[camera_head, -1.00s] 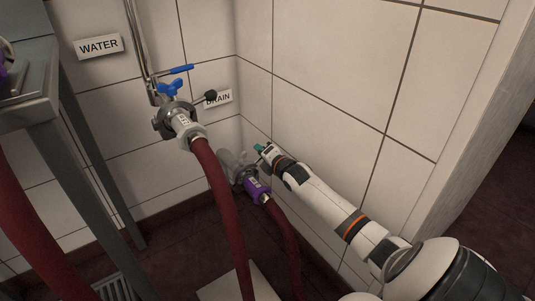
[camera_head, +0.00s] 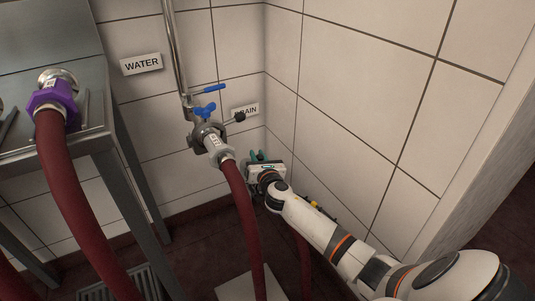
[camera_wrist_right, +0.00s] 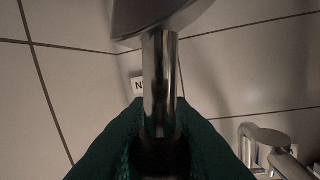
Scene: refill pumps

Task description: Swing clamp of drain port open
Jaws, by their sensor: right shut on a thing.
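My right gripper (camera_head: 259,156), with teal fingertips, is low in the corner below the DRAIN sign. The drain port is hidden behind it and my right arm in the head view. In the right wrist view my green fingers (camera_wrist_right: 160,148) are closed around a shiny metal bar (camera_wrist_right: 158,80), which appears to be the clamp's handle. The bar runs up to a rounded metal body (camera_wrist_right: 160,15). Its lower end is dark and partly hidden between the fingers. Whether the clamp is open or closed cannot be seen. My left gripper is not in view.
The water port (camera_head: 207,135), with blue handles, a black-knobbed lever and a red hose (camera_head: 241,205), is just left of my gripper. Tiled walls close in behind and right. A steel table (camera_head: 115,150) with a purple coupling (camera_head: 50,100) stands left.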

